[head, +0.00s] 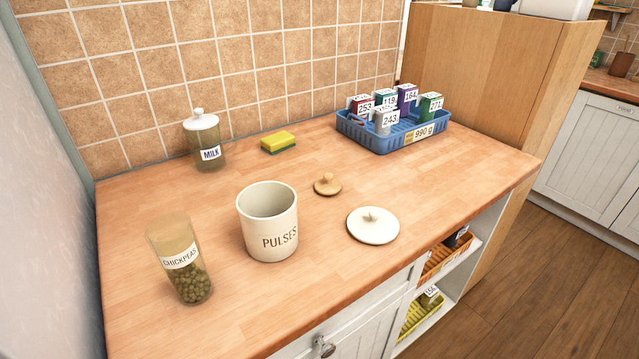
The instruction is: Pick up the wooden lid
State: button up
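The wooden lid (327,185) is a small round disc with a knob on top. It lies flat on the wooden counter, knob up, right of the cream PULSES canister (268,222) and behind the white lid (372,225). The canister stands upright with no lid on it. The white lid lies flat on the counter, with a small knob on top. Nothing lies on the wooden lid or touches it. My gripper is not in the head view.
A chickpeas jar (181,260) stands at front left, a lidded MILK jar (205,141) at back left. A yellow-green sponge (278,142) lies near the tiled wall. A blue basket (366,137) holds several numbered boxes. Counter (440,185) right of the lids is clear.

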aim_at(327, 186)
jog(key=i+l+u, duration=0.75)
jog(key=l, duration=0.15)
jog(key=l+u, duration=0.25)
jog(key=i+l, duration=0.05)
jog(key=l, duration=0.05)
